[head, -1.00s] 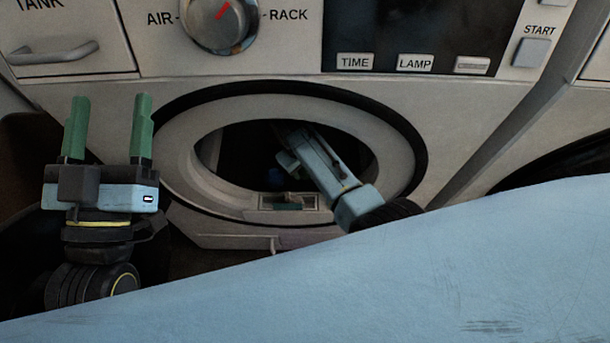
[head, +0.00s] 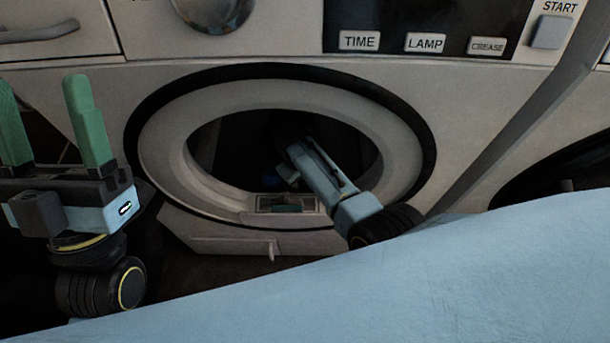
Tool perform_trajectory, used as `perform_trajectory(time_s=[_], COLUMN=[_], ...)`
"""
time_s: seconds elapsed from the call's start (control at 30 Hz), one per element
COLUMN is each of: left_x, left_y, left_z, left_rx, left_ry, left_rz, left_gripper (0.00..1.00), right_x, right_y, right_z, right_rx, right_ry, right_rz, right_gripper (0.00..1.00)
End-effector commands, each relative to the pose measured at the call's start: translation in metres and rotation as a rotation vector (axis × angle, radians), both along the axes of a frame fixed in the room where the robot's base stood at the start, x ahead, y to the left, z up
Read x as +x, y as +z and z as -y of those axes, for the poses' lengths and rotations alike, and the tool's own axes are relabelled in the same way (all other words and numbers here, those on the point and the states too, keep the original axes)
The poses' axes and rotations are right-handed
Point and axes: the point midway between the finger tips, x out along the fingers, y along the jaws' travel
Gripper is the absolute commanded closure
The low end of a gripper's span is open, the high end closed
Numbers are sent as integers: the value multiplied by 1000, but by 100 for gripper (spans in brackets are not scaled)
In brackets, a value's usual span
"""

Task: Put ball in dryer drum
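The dryer drum (head: 235,150) is a dark round opening behind a pale ring in the machine front. My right gripper (head: 305,158) reaches through the opening into the drum, pointing up and left. Its fingertips are lost in the dark, so I cannot tell whether it is open or shut.
The pale rim (head: 170,150) surrounds the opening, with a small latch recess (head: 290,204) at its bottom. A control panel with a knob (head: 215,8) and labelled buttons is above. Another machine's dark round door (head: 560,170) is at the right. My pale blue arm covers the lower right.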

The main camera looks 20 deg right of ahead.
Motion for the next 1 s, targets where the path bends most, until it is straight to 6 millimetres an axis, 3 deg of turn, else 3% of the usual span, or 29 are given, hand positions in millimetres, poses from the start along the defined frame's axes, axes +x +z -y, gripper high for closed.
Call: perform_trajectory(time_s=[0.23, 0.27, 0.4, 0.8, 1.0], left_x=[-2, -2, -2, 0, 16], left_y=[0, 0, 1, 2, -3], left_z=[-1, -1, -1, 0, 5], left_rx=[-4, -5, -5, 1, 45], left_ry=[0, 0, 0, 1, -1], left_rz=[13, 16, 14, 0, -154], left_gripper=[37, 37, 37, 37, 37], right_x=[0, 0, 0, 0, -1], right_y=[-3, -3, -2, 3, 20], right_z=[0, 0, 0, 0, -3], right_rx=[0, 0, 0, 0, 0], right_ry=[1, 0, 0, 0, 0], right_rz=[0, 0, 0, 0, 1], right_gripper=[73, 44, 25, 24, 24])
